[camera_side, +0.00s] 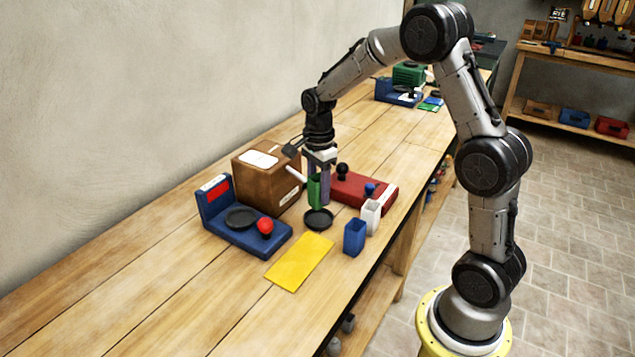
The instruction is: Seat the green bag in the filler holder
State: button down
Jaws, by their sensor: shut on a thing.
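The green bag (314,191) is small and upright, beside the wooden box at the middle of the bench. My gripper (319,178) points down and is shut on it; the fingers partly hide the bag. I cannot tell whether the bag's base touches anything. No part is clearly recognisable as the filler holder. The wooden box (249,188) has a white spout (296,173) on its right side, close to the bag's top. A black round dish (318,219) lies just in front of the bag.
A blue scale (243,236) with a red knob stands left. A red device (366,190) stands right of my gripper. A blue bag (354,237) and white bag (371,217) stand near the front edge. A yellow sheet (300,262) lies flat. The left bench is clear.

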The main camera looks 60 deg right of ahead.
aim_at(319, 177)
jog(key=shift+f, duration=1.95)
jog(key=shift+f, duration=0.65)
jog(key=c, duration=0.7)
grip_release()
jog(key=shift+r, duration=5.5)
